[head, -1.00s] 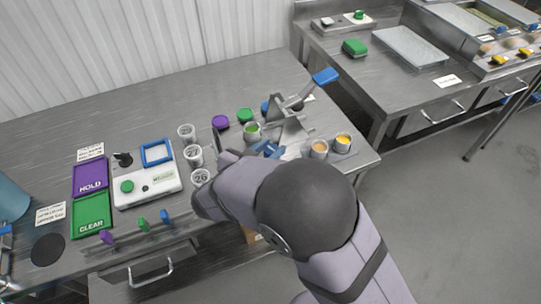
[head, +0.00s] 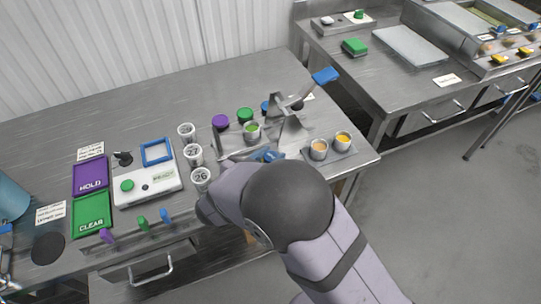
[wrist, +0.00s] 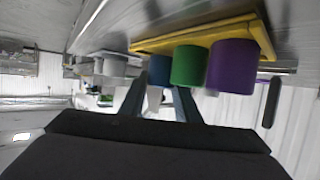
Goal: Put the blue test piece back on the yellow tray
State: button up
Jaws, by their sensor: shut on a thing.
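The yellow tray (wrist: 146,46) shows in the wrist view, which is turned upside down. A purple piece (wrist: 232,67), a green piece (wrist: 189,66) and the blue test piece (wrist: 160,69) stand in a row at it. The blue one is smallest in view, at the far end. My gripper (wrist: 160,85) has its fingertips on either side of the blue piece and is shut on it. Its base appears at the tray, but I cannot tell whether it bears fully. In the head view the blue piece (head: 266,106) shows only partly, beside the press. My arm hides most of the gripper there.
A metal press (head: 290,125) with a blue handle (head: 325,76) stands right of the row. A cup with green filling (head: 252,131) is close by. Two filled cups (head: 319,149) stand to the right. Numbered cups (head: 193,154) and a scale (head: 147,186) are left.

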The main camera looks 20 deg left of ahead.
jog(key=o, duration=1.1)
jog(key=shift+s+d+f, duration=0.2)
jog(key=shift+f, duration=0.4)
jog(key=shift+o, duration=0.2)
jog(key=shift+r, duration=0.4)
jog(key=shift+s+a+r, duration=0.15)
jog(key=shift+r, duration=0.1)
jog(key=v, duration=1.1)
jog(key=shift+s+a+r+b, duration=0.15)
jog(key=shift+a+r+b, duration=0.05)
jog(key=shift+r+b, duration=0.25)
